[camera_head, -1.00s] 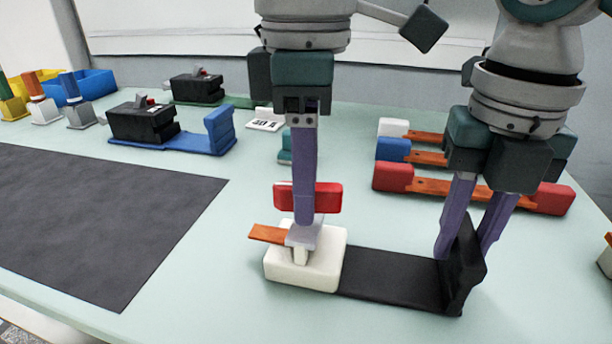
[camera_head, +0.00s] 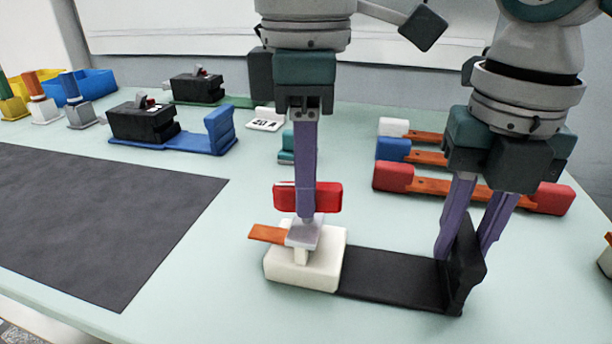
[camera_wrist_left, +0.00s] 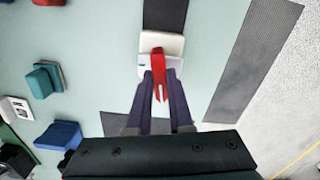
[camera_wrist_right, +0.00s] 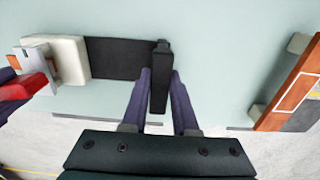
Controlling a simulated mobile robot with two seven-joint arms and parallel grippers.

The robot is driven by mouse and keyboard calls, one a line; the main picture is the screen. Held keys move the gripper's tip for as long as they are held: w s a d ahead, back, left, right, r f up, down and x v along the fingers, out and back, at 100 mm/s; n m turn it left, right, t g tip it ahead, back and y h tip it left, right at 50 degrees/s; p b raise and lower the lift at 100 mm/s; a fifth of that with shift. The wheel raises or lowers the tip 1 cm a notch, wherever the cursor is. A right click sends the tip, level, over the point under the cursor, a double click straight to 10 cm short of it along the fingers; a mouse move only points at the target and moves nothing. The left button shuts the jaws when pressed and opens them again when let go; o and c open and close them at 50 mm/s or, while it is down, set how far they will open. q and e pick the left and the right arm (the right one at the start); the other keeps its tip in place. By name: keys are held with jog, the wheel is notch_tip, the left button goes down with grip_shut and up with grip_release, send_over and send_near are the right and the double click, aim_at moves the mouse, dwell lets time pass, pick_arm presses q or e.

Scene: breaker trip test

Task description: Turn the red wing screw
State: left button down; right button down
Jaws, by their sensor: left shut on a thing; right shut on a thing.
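The red wing screw (camera_head: 328,198) stands above a white block (camera_head: 318,275) at the left end of a black fixture. My left gripper (camera_head: 304,215) points down and is shut on the red wing; its fingers hide the wing's middle in the head view. The left wrist view shows the red wing (camera_wrist_left: 158,68) between both fingers. A grey plate (camera_head: 305,234) and an orange strip (camera_head: 266,234) sit on the white block. My right gripper (camera_head: 462,250) is shut on the fixture's upright black end plate (camera_head: 466,270), one finger on each side, also seen in the right wrist view (camera_wrist_right: 160,85).
The fixture's black base (camera_head: 390,278) lies on the pale table. Red, blue and white-ended orange bars (camera_head: 440,187) lie behind my right gripper. A blue fixture with a black breaker (camera_head: 143,124) stands back left. A dark mat (camera_head: 100,220) lies left.

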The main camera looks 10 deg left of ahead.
pick_arm(q)
jog(key=n, duration=1.1)
jog(key=shift+n, duration=2.2)
jog(key=c, duration=0.8)
grip_release()
